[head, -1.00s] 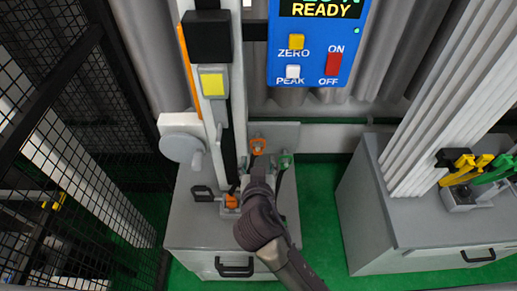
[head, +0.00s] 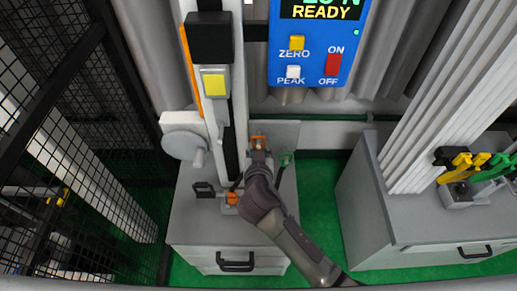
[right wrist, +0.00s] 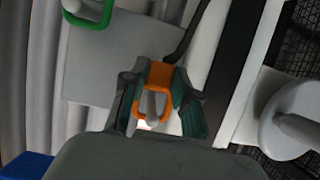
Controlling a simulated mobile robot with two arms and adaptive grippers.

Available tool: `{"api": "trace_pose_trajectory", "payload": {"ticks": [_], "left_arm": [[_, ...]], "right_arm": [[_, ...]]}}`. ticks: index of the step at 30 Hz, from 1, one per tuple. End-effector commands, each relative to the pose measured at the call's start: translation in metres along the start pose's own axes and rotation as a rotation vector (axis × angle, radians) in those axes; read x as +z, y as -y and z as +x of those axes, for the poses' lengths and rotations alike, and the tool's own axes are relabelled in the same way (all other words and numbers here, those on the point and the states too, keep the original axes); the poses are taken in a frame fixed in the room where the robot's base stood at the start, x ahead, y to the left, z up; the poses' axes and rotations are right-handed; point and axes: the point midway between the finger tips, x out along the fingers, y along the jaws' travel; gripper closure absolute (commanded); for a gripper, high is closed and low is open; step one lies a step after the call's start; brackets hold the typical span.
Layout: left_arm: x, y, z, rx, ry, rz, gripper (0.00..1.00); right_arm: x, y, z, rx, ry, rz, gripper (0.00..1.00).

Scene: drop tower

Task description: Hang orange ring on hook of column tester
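The orange ring (head: 258,141) is at the grey plate just right of the column in the head view. In the right wrist view the orange ring (right wrist: 161,74) sits between the fingers, with a grey peg showing through its loop. My right gripper (head: 259,153) reaches it from the front; its fingers (right wrist: 160,88) close in on both sides of the ring and appear to touch it. The column tester (head: 239,60) stands left of my gripper. An orange part (head: 232,198) is at its base; I cannot make out the hook clearly. My left gripper is not in view.
A green ring (right wrist: 88,14) hangs beside the orange one, right of my gripper in the head view (head: 286,159). A blue display box (head: 312,70) reads READY. A grey cabinet (head: 390,235) with colored clamps stands right. A black mesh fence (head: 75,150) is left.

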Motion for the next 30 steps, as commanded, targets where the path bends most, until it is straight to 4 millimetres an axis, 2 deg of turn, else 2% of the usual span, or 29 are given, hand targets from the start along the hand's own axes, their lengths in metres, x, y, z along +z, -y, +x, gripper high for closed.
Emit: {"api": "trace_pose_trajectory", "payload": {"ticks": [1,3,5,6,30], "left_arm": [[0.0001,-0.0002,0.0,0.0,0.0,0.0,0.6],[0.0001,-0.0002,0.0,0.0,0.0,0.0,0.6],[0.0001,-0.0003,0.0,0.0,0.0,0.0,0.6],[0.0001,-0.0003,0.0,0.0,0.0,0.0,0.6],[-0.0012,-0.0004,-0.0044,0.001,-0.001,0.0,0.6]], "right_arm": [[0.0,0.0,-0.0001,0.0,0.0,0.0,0.87],[-0.0001,0.0,-0.0001,0.0,0.0,0.0,0.99],[-0.0001,0.0,-0.0002,0.0,0.0,0.0,1.0],[-0.0001,0.0,-0.0002,0.0,0.0,0.0,0.8],[-0.0076,-0.0001,-0.0029,0.0,-0.001,0.0,0.82]]}}
